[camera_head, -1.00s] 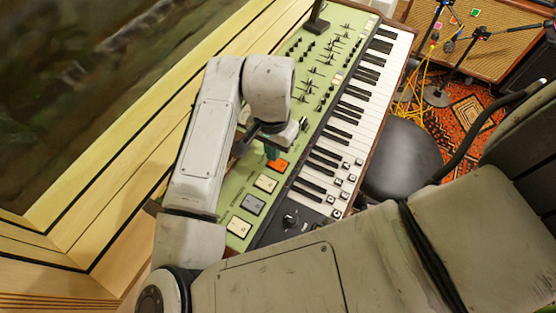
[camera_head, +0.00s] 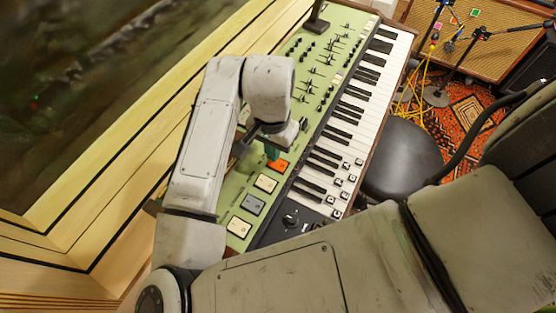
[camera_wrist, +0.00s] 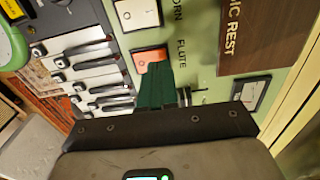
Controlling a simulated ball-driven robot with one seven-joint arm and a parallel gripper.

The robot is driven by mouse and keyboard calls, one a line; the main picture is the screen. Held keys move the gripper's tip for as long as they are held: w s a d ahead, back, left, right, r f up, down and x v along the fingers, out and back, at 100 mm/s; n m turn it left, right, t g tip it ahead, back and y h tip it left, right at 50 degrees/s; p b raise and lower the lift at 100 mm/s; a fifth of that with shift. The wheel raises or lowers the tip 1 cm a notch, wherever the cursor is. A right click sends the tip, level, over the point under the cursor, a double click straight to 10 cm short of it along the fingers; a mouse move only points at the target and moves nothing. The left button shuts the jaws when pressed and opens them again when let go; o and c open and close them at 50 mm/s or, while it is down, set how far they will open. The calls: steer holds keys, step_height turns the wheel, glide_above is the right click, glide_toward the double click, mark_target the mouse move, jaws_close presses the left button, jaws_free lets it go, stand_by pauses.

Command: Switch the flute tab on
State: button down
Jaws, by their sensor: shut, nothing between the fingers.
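The flute tab is an orange rocker (camera_wrist: 151,59) beside the printed word FLUTE on the green panel of a keyboard. It also shows in the head view (camera_head: 279,166), partly hidden by my gripper. My gripper (camera_wrist: 157,70) has dark green fingers that are shut and empty. Their tips are at the lower edge of the orange tab in the wrist view. I cannot tell whether they press on it. In the head view my gripper (camera_head: 272,154) points down at the tab, under my wrist.
A cream tab (camera_wrist: 137,13) with the HORN label sits beside the orange one. More cream and grey tabs (camera_head: 253,204) line the panel. Piano keys (camera_head: 352,106) run along one side, and a wooden music rest (camera_wrist: 243,40) is near. A dark stool (camera_head: 402,158) stands to the right.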

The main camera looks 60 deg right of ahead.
steer(key=shift+f+b, duration=0.65)
steer(key=shift+f, duration=0.25)
stand_by(0.8)
steer(key=shift+r+p, duration=3.05)
steer(key=shift+r, duration=0.45)
steer(key=shift+r, duration=0.1)
